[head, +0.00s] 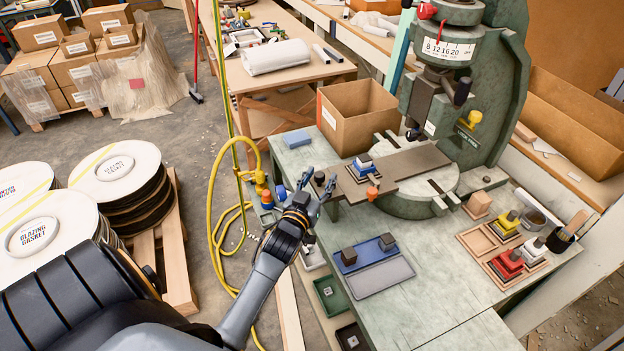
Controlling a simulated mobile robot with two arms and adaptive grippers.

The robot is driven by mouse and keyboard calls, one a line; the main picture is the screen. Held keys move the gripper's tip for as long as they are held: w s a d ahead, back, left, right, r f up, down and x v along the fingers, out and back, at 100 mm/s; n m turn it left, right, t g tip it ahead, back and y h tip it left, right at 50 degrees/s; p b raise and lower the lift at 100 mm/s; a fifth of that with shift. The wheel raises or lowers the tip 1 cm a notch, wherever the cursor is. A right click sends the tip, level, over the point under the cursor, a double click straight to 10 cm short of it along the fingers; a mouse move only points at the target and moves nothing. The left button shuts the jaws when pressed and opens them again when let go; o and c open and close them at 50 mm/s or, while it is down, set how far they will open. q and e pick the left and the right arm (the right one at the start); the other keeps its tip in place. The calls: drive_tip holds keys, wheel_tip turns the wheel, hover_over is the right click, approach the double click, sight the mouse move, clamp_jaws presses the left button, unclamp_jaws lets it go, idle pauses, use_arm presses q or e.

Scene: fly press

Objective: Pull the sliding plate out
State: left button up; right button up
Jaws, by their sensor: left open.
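The sliding plate (418,161) is a long flat grey-brown bar on the round press bed, under the ram of the green fly press (468,85). Its left end sticks out past the bed toward the bench's left edge. A small blue and white part (362,165) and an orange knob (372,193) show at this outer end. My left gripper (317,190) is open and empty, close to the plate's left end by a small dark knob (319,178). I cannot tell whether it touches. My right gripper is not in view.
An open cardboard box (357,112) stands behind the plate. A blue tray (364,254) and a grey tray (383,278) lie in front. Coloured stamps (507,262) stand at the right. A yellow hose (216,235) hangs left of the bench.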

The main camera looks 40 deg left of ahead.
use_arm(q)
drive_tip(key=v, duration=1.1)
drive_tip(key=shift+d, duration=0.15)
